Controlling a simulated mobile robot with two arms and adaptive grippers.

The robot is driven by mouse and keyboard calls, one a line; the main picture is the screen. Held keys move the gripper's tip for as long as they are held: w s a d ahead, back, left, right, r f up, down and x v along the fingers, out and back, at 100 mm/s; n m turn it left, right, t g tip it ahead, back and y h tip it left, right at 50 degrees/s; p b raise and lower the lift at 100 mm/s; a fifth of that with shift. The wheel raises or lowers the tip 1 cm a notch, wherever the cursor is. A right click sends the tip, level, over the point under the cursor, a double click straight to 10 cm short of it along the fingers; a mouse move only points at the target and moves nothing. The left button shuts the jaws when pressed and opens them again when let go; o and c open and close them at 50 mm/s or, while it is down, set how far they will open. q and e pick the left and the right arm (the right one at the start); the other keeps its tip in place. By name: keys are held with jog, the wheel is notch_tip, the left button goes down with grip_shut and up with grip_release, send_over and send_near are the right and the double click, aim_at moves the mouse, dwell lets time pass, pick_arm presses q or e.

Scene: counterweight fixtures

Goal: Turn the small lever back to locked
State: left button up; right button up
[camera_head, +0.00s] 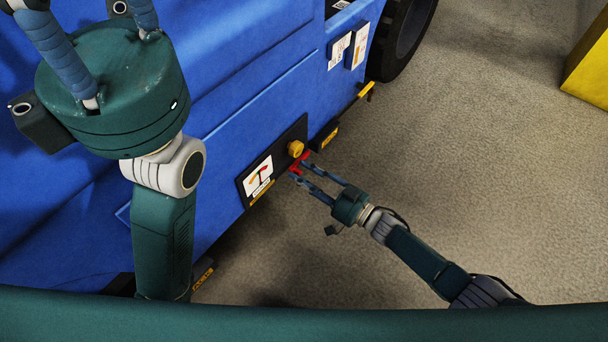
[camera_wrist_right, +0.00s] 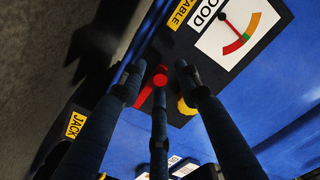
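The small red lever (camera_head: 301,162) sits on a dark panel on the side of the blue machine, beside a round yellow knob (camera_head: 296,149). In the right wrist view the red lever (camera_wrist_right: 150,88) shows between my fingertips, with the knob (camera_wrist_right: 187,106) to its right. My right gripper (camera_head: 308,179) is open, its fingers reaching to the lever from the right; whether they touch it I cannot tell. In the wrist view its fingertips (camera_wrist_right: 159,76) stand apart. My left gripper (camera_head: 90,40) is raised close to the head camera, its fingertips out of frame.
A yellow handle (camera_head: 365,90) sticks out farther along the blue machine (camera_head: 240,60), near a black wheel (camera_head: 405,35). A yellow block (camera_head: 590,70) stands at right. The grey floor between is clear.

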jog(key=shift+d, duration=0.1)
jog(key=v, duration=1.2)
